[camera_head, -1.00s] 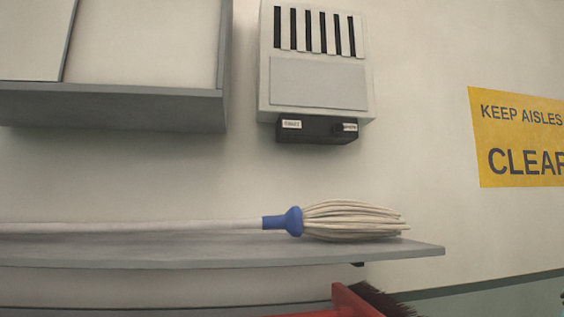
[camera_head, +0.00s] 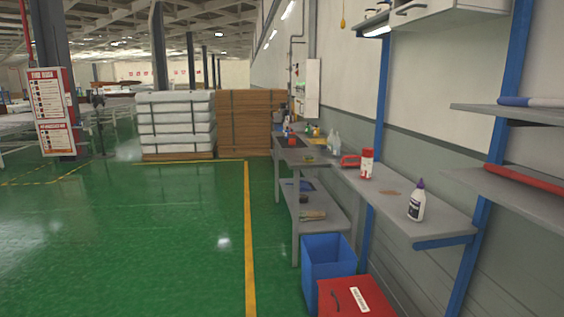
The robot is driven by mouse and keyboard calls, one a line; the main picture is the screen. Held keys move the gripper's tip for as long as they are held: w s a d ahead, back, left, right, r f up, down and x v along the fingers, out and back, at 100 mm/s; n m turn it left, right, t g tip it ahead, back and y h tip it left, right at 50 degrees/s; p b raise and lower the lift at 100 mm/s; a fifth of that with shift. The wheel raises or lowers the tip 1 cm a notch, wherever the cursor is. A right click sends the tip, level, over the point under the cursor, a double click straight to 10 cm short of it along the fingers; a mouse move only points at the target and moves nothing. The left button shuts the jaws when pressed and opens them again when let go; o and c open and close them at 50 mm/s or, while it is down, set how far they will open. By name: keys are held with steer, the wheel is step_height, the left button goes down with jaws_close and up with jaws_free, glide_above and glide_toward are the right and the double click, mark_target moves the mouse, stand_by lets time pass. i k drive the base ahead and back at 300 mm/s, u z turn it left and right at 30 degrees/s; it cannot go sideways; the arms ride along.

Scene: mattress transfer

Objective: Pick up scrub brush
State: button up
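I cannot single out a scrub brush for certain in this view. A flat tan object (camera_head: 313,215) lies on the lower shelf of the grey bench, too small to identify. A red object (camera_head: 350,161) lies on the bench top beside a red-and-white can (camera_head: 366,163). My gripper is not in view.
A blue bin (camera_head: 328,261) and a red box (camera_head: 357,297) stand on the floor in front of the bench (camera_head: 436,217). A white bottle (camera_head: 416,203) stands on it. Strapped white mattresses (camera_head: 177,122) are stacked farther back. The green floor (camera_head: 130,230) at left is clear.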

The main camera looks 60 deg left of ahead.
mark_target(345, 166)
steer(key=u, duration=1.6)
